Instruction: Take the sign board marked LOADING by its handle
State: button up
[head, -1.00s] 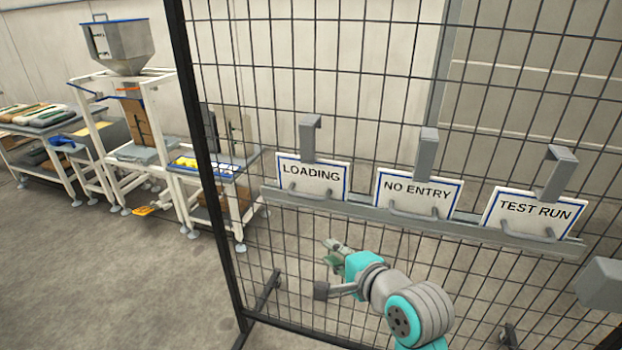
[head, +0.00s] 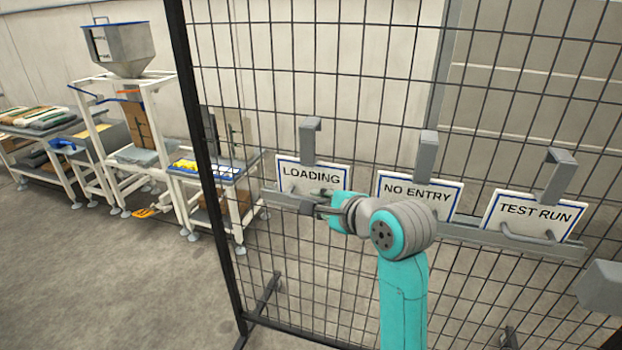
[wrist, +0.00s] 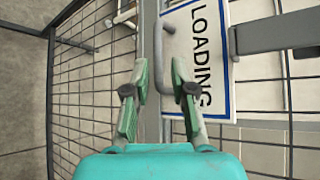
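The LOADING sign board (head: 312,177) is white with a blue border and hangs at the left of the row on the mesh fence. It also shows in the wrist view (wrist: 207,85), turned sideways. Its grey bar handle (wrist: 157,75) lies in the picture between my fingertips; I cannot tell whether it is fully between them in depth. My gripper (wrist: 159,68) is open and empty, its green-padded fingers apart. In the head view my gripper (head: 316,207) is at the board's lower edge and hides most of the handle.
The NO ENTRY board (head: 418,189) and TEST RUN board (head: 530,211) hang to the right, each under a grey hook. A grey rail (head: 480,235) runs along their lower edges. The black mesh fence (head: 300,290) stands close behind. Workbenches and a hopper (head: 122,48) stand far left.

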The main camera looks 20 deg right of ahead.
jog(key=shift+x, duration=2.65)
jog(key=shift+f, duration=0.1)
jog(key=shift+c, duration=0.3)
grip_shut()
